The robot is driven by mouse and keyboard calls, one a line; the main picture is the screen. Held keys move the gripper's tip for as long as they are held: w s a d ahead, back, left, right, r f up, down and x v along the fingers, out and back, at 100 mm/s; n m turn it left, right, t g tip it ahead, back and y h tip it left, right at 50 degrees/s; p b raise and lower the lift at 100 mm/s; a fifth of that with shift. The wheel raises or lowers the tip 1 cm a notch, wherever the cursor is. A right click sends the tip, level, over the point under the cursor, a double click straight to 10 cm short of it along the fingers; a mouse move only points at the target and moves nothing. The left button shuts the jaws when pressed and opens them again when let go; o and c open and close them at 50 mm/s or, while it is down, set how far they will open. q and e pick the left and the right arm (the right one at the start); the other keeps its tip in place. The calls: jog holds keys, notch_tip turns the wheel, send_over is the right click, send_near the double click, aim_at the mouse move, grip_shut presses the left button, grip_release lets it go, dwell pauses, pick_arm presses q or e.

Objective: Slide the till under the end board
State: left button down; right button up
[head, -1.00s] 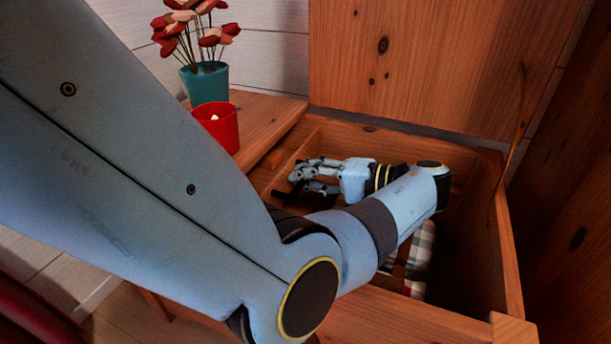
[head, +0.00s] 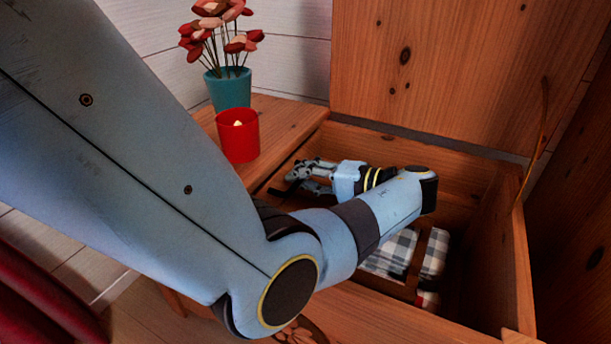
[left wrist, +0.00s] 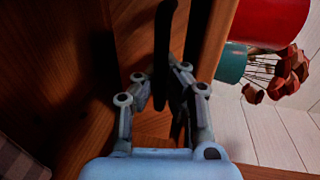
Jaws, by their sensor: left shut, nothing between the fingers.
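The end board (head: 283,117) is the flat wooden top at the left end of the open chest, with its inner edge beside my left gripper. My left gripper (head: 294,181) is inside the chest, shut and empty, pointing left toward that edge. In the left wrist view its fingers (left wrist: 168,85) are together, close to wood on both sides. The till is mostly hidden behind my arm and gripper; I cannot tell its outline or whether my fingers touch it. My right gripper is not in view.
A red candle holder (head: 238,136) and a teal flower vase (head: 228,90) stand on the end board, close to my gripper. The raised lid (head: 430,70) stands behind. Checked cloth (head: 398,248) lies in the chest. The chest's right wall (head: 514,255) bounds the space.

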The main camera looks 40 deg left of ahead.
pick_arm(q)
jog(key=c, duration=1.4)
grip_release()
jog(key=shift+a, duration=0.1)
jog(key=v, duration=0.7)
jog(key=shift+d, duration=0.25)
jog(key=shift+r, duration=0.15)
